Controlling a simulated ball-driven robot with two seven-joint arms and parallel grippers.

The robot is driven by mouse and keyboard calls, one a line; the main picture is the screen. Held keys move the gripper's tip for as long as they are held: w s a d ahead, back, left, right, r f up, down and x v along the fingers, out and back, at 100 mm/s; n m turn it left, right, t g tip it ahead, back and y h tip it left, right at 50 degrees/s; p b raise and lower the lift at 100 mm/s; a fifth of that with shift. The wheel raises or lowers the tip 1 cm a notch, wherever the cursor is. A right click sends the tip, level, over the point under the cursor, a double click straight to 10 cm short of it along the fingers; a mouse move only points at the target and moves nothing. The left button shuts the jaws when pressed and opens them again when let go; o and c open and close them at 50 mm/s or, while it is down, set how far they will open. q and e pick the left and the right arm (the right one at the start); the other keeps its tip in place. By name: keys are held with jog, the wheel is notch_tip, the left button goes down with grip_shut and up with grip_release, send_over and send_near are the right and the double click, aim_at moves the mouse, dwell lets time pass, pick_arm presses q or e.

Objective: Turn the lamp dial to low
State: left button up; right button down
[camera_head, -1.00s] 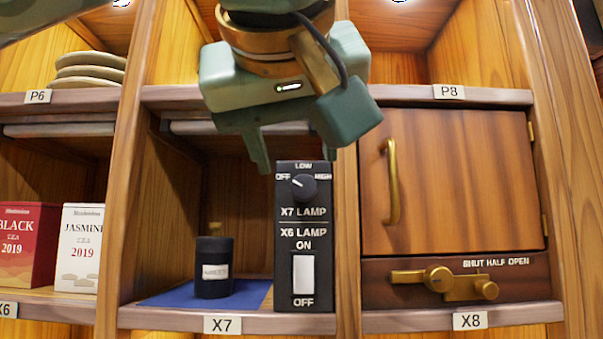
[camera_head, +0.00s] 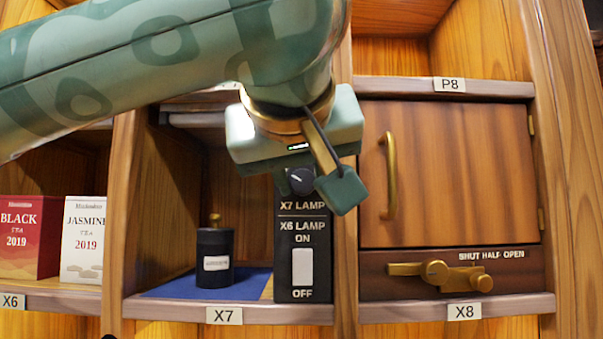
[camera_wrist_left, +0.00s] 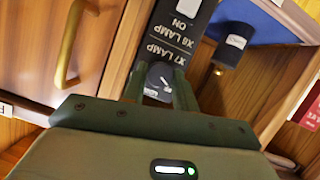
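The lamp dial (camera_head: 300,181) is a round black knob with a white pointer line, on the black switch panel (camera_head: 285,225) at the right of bay X7. Its pointer slants up and left, towards the OFF side. The OFF, LOW and HIGH marks are hidden behind my left gripper in the head view. In the left wrist view the dial (camera_wrist_left: 160,77) shows between the two fingers of my left gripper (camera_wrist_left: 160,88), which stand apart on either side of it. I cannot tell whether they touch it. My right gripper is not in view.
Below the dial is the white X6 lamp rocker switch (camera_head: 302,267). A dark canister (camera_head: 214,262) stands on a blue mat (camera_head: 168,287) to the left. The X8 wooden door (camera_head: 455,170) with its brass handle (camera_head: 390,175) is close on the right.

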pick_arm(q)
jog(key=shift+d+m+y, duration=0.1)
jog(key=shift+m+y, duration=0.7)
jog(key=shift+m, duration=0.3)
jog(key=shift+d+m+y, duration=0.1)
jog(key=shift+m+y, duration=0.5)
jog(key=shift+m, duration=0.3)
jog(key=shift+f+m+y, duration=0.1)
jog(key=shift+m+y, duration=0.6)
jog(key=shift+m, duration=0.2)
jog(key=shift+d+m+t+y+b, duration=0.1)
jog(key=shift+m+t+y+b, duration=0.5)
jog(key=shift+m, duration=0.6)
jog(key=o, duration=1)
jog(key=shift+c, duration=0.2)
